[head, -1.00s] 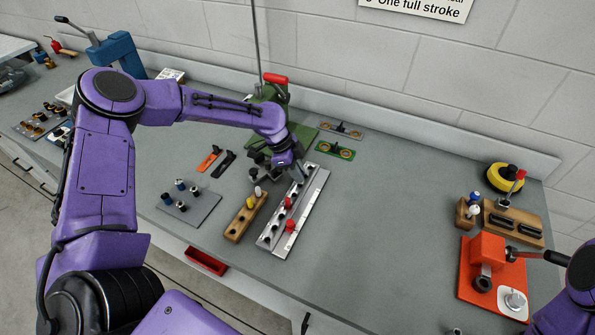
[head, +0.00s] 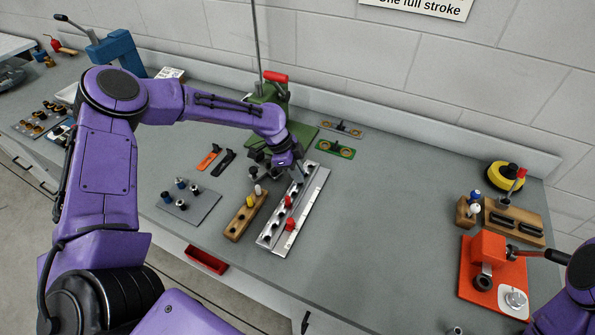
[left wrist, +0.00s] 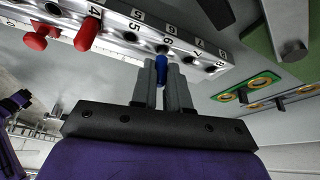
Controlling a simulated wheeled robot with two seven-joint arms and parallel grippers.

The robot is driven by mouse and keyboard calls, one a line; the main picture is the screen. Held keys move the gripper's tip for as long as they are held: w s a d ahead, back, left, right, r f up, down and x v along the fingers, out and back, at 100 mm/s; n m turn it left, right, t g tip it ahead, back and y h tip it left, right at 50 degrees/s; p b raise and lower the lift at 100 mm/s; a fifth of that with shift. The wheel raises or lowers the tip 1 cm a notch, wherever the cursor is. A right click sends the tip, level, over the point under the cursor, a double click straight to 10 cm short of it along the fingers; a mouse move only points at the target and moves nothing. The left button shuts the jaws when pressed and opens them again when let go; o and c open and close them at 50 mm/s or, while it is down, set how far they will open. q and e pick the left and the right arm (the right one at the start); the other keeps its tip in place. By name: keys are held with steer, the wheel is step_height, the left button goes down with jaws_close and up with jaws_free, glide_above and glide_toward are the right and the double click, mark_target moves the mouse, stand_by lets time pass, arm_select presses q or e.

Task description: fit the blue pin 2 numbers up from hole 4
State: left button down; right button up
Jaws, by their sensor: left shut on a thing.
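The numbered metal strip (head: 311,192) lies on the bench with a row of holes; it also shows in the left wrist view (left wrist: 112,24). My left gripper (head: 296,168) is over its far part. In the left wrist view, my left gripper (left wrist: 162,75) is shut on the blue pin (left wrist: 161,66). The pin's end is at the hole by number 6; I cannot tell whether it has entered. A red pin (left wrist: 88,32) stands at number 4, with another red pin (left wrist: 40,37) beyond it. The hole by 5 looks empty. My right gripper is out of view.
A wooden block (head: 236,228) with yellow and white pins stands left of the strip. A grey plate (head: 203,207) with several pins lies further left. A green press (head: 270,97) stands behind. An orange press (head: 488,255) is at the right.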

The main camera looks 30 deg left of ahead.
arm_select(q)
steer(key=shift+f+b, duration=0.45)
steer(key=shift+f, duration=0.3)
steer(key=c, duration=1)
jaws_free()
steer(key=shift+c, duration=0.2)
steer(key=b+v, duration=0.1)
steer(key=v, duration=0.9)
steer(key=shift+r+b, duration=0.25)
steer(key=shift+b, duration=0.1)
